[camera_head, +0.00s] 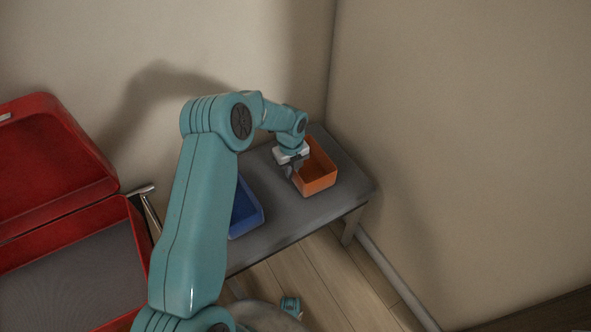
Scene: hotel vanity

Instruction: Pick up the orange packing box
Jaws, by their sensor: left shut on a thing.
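The orange packing box (318,181) is an open-topped box near the right end of a grey bench (295,211). My left gripper (289,170) reaches down at the box's left side and is shut on its wall. The gripper hides part of the box's left and back edges. I cannot tell whether the box is touching the bench or slightly above it.
A blue box (247,211) sits on the bench left of the orange box, partly behind my left arm. An open red suitcase (55,170) stands at the left. Walls close in behind and right of the bench. Wooden floor (335,283) shows in front.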

